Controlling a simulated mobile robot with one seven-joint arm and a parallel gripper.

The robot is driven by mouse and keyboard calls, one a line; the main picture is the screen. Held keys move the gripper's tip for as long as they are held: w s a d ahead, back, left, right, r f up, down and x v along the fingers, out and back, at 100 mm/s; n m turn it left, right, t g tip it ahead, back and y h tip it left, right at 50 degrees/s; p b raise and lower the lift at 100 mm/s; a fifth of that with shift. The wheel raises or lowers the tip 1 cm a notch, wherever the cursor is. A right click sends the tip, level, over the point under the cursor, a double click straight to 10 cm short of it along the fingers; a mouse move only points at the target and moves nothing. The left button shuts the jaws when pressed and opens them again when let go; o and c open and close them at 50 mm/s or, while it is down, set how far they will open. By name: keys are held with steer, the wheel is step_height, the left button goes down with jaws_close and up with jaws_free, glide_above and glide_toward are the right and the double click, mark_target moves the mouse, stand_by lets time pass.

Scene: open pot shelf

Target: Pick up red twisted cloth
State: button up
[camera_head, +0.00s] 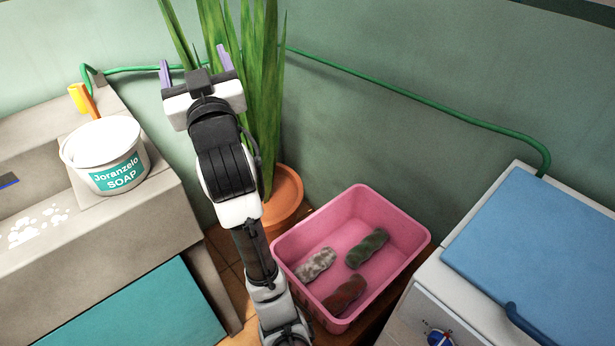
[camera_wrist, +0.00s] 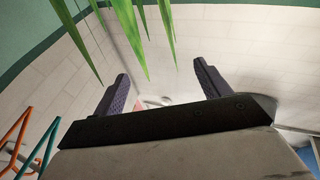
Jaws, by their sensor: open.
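The red twisted cloth (camera_head: 345,295) lies in the near part of a pink tub (camera_head: 417,240), on the tub's floor. A grey-white twisted cloth (camera_head: 316,265) and a dark green twisted cloth (camera_head: 367,248) lie beside it in the same tub. My gripper (camera_head: 195,66) is open and empty, raised in front of the plant and pointing away from the tub. In the wrist view its two dark fingers (camera_wrist: 160,88) stand wide apart with nothing between them. No cloth shows in the wrist view.
A tall green plant (camera_head: 262,100) in an orange pot (camera_head: 286,202) stands behind my arm. A soap bucket (camera_head: 105,155) sits on the sink counter at left. A white washer with a blue lid (camera_head: 540,240) stands right of the tub. A green hose (camera_head: 420,98) crosses the wall.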

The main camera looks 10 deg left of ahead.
steer(key=w+d+f+g+h+p, duration=0.1)
steer(key=w+d+f+h+p, duration=0.25)
steer(key=d, duration=0.35)
steer(key=w+d+f+m+g+h+p, duration=0.1)
steer(key=w+d+f+h+p, duration=0.3)
steer(key=d, duration=0.3)
steer(key=w+d+f+g+h+p, duration=0.1)
steer(key=w+d+f+h+p, duration=0.15)
steer(key=w+d, duration=0.4)
steer(key=n+g+h+p, duration=0.25)
steer(key=n+g, duration=1.15)
steer(key=n, duration=0.8)
glide_toward(342, 294)
step_height(342, 294, down, 11)
steer(key=shift+w+f, duration=0.1)
steer(key=shift+f, duration=0.15)
steer(key=c, duration=1.2)
